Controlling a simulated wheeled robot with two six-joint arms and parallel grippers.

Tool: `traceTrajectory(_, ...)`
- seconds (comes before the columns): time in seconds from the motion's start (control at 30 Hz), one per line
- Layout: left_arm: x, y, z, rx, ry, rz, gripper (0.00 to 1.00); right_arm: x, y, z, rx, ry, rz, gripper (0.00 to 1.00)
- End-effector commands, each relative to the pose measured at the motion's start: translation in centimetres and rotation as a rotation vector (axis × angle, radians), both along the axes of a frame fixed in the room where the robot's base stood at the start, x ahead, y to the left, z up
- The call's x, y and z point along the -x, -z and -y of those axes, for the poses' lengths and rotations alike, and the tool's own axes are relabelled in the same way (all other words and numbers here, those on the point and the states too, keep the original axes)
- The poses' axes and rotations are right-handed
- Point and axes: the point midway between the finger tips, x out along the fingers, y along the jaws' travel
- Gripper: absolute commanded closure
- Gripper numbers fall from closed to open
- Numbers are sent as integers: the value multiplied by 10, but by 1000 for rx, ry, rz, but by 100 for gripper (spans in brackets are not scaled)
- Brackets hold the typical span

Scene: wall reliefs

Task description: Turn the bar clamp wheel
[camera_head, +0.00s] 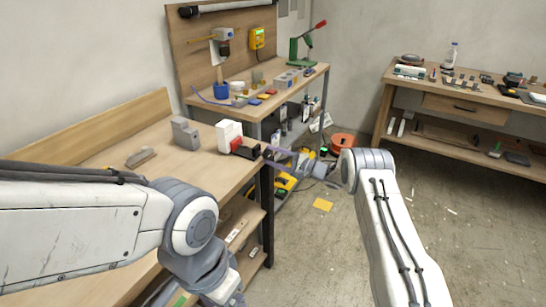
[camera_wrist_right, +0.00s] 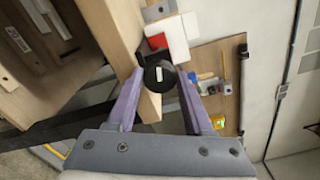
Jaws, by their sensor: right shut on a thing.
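The bar clamp's red body (camera_head: 238,145) sits at the right edge of the near workbench, against a white block (camera_head: 229,134). Its black wheel (camera_wrist_right: 158,76) has a pale mark on its face. In the right wrist view the wheel lies between the two purple fingertips of my right gripper (camera_wrist_right: 161,80), which is shut on it. The red part (camera_wrist_right: 157,41) and white block (camera_wrist_right: 179,37) show just beyond. In the head view the fingers of my right gripper (camera_head: 268,152) reach the wheel from the right, small and partly hidden. My left arm crosses the lower left; its gripper is not in view.
A grey block (camera_head: 185,133) and a wooden-handled tool (camera_head: 141,157) lie on the near workbench (camera_head: 110,155). A cluttered bench with a pegboard (camera_head: 185,50) stands behind. Another bench (camera_head: 440,88) is at the back right. The floor between is mostly open.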

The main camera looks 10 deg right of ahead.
Motion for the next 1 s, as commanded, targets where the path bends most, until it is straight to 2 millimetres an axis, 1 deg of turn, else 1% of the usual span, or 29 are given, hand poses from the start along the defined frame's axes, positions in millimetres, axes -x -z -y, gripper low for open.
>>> traceTrajectory(0.03,0,0,0,0,0,0,20,3,5,0,2,-5,-9,100)
traceTrajectory(0.17,0,0,0,0,0,0,20,3,5,0,3,-5,-8,100)
traceTrajectory(0.2,0,0,0,0,0,0,20,3,5,0,3,-5,-8,37)
traceTrajectory(0.23,0,0,0,0,0,0,20,3,5,0,3,-4,-8,25)
traceTrajectory(0.27,0,0,0,0,0,0,20,2,5,0,2,-4,-8,18)
traceTrajectory(0.57,0,0,0,0,0,0,20,1,2,0,2,-2,-1,18)
traceTrajectory(0.67,0,0,0,0,0,0,20,4,1,6,2,0,-1,18)
traceTrajectory(0.77,0,1,0,0,0,0,20,12,1,17,1,1,-2,18)
traceTrajectory(1.0,0,5,0,0,0,0,20,41,2,57,2,2,-3,18)
